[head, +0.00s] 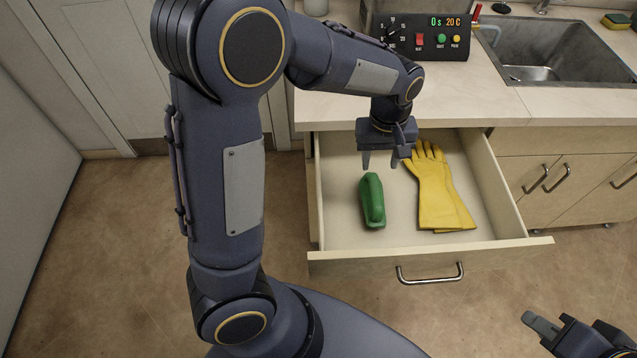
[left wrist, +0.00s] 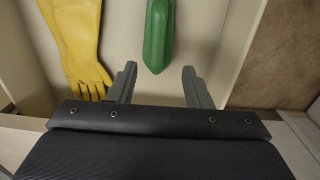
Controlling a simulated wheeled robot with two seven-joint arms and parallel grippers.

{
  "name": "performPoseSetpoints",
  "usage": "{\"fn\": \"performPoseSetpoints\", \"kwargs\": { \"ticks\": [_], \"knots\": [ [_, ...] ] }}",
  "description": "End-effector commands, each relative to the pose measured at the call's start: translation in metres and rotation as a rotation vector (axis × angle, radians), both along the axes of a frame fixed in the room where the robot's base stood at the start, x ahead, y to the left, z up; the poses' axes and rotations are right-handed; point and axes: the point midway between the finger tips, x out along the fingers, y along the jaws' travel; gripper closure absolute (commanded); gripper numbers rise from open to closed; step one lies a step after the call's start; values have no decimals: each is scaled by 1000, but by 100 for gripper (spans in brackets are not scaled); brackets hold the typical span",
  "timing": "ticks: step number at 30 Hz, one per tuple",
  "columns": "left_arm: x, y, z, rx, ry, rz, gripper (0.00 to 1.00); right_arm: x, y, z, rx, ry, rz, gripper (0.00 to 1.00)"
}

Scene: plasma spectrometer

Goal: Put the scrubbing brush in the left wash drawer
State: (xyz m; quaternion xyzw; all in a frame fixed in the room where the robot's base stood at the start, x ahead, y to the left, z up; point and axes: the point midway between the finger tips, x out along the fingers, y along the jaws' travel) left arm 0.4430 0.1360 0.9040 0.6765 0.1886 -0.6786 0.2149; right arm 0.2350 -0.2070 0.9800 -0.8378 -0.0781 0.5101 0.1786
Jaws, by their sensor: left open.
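The green scrubbing brush (head: 372,200) lies inside the open drawer (head: 340,240), toward its left side, its bristles hidden from above. My left gripper (head: 383,160) is open and empty above the back of the drawer, just behind the near-to-far line of the brush. In the left wrist view, the brush (left wrist: 158,35) shows beyond the open fingertips of my left gripper (left wrist: 160,70), roughly centred between them and not touched. My right gripper (head: 570,330) shows at the lower right corner of the head view, apart from the drawer, with its fingers spread.
Yellow rubber gloves (head: 440,195) lie in the same drawer, right of the brush; they also show in the left wrist view (left wrist: 75,45). The counter (head: 330,108) overhangs the drawer's back and carries a control box (head: 420,38). A sink (head: 550,50) is at the right.

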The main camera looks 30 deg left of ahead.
Motion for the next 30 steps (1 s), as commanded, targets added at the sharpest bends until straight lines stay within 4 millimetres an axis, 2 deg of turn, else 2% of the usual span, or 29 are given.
{"fn": "performPoseSetpoints", "kwargs": {
  "ticks": [5, 9, 13, 18, 24, 30],
  "knots": [
    [-42, 33, 38, -152, -72, -59, 55, 0, 0, 0, 0, 0, 0, 76],
    [-92, 56, 66, -250, -195, -150, 55, 0, 0, 0, 0, 0, 0, 76],
    [-139, 68, 81, -279, -331, -240, 55, 0, 0, 0, 0, 0, 0, 76],
    [-185, 71, 82, -239, -479, -341, 55, 0, 0, 0, 0, 0, 0, 76],
    [-207, 70, 77, -187, -552, -401, 55, 0, 0, 0, 0, 0, 0, 76],
    [-209, 69, 76, -181, -560, -409, 55, 0, 0, 0, 0, 0, 0, 76]
  ]
}}
